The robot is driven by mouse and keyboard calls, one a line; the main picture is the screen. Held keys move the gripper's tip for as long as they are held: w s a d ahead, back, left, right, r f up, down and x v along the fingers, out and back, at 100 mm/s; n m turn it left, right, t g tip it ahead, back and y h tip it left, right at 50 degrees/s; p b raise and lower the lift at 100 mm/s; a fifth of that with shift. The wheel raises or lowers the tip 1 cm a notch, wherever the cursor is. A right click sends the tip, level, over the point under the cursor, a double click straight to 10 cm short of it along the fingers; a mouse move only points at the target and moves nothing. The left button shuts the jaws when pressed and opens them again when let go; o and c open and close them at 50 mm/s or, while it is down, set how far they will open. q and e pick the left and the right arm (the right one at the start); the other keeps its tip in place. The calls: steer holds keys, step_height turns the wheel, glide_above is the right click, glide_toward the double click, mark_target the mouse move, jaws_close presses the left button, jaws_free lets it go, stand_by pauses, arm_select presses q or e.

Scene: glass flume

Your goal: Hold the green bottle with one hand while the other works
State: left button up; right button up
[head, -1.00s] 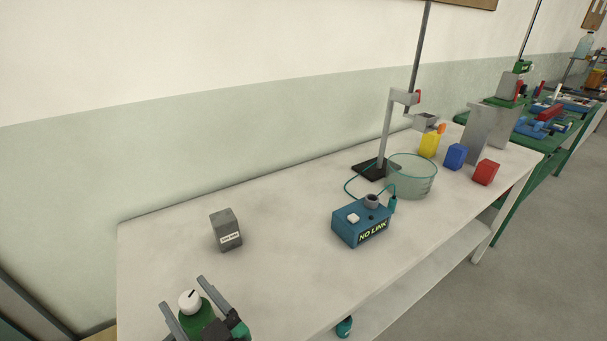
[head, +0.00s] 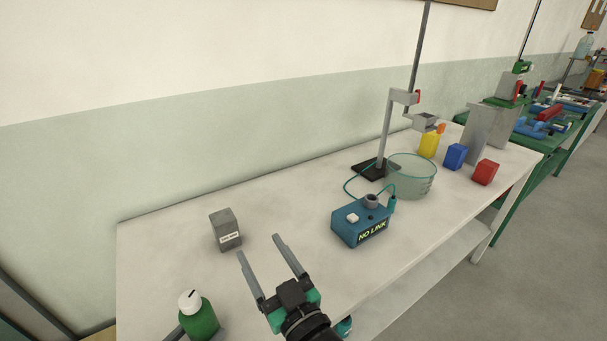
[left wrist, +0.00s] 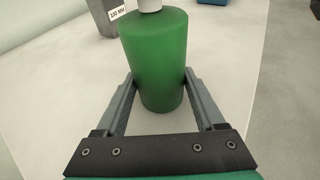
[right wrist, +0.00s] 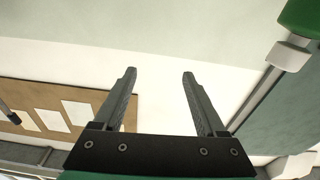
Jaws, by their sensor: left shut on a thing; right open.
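The green bottle (head: 200,318) with a white cap (head: 189,300) is at the lower left in the head view. It is upright, at the table's front. In the left wrist view the bottle (left wrist: 157,62) stands between the fingers of my left gripper (left wrist: 159,82), which is shut on it. In the head view only a bit of that gripper shows beside the bottle; the rest is hidden or out of frame. My right gripper (head: 259,247) is open and empty, right of the bottle. Its fingers (right wrist: 159,74) have nothing between them in the right wrist view.
A grey labelled block (head: 225,230) stands behind the bottle. A blue box reading NO LINK (head: 360,224) is right of my right gripper. Beyond are a glass beaker (head: 411,178), a stand (head: 386,130), and yellow (head: 429,144), blue (head: 455,156) and red (head: 486,172) blocks.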

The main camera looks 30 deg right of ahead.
steer(key=w+d+r+n+t+h, duration=0.4)
steer(key=d+r, duration=0.5)
steer(key=d, duration=0.3)
steer(key=shift+w+r+n+h, duration=0.3)
steer(key=shift+w+h, duration=0.2)
steer(key=shift+w, duration=0.4)
steer(key=shift+d, duration=0.1)
steer(key=g+y, duration=0.6)
steer(key=y, duration=0.6)
glide_toward(190, 303)
steer(key=w+f, duration=0.1)
steer(key=w, duration=0.1)
steer(key=x, duration=1.2)
steer(key=shift+a, duration=0.3)
steer(key=shift+s+f, duration=0.1)
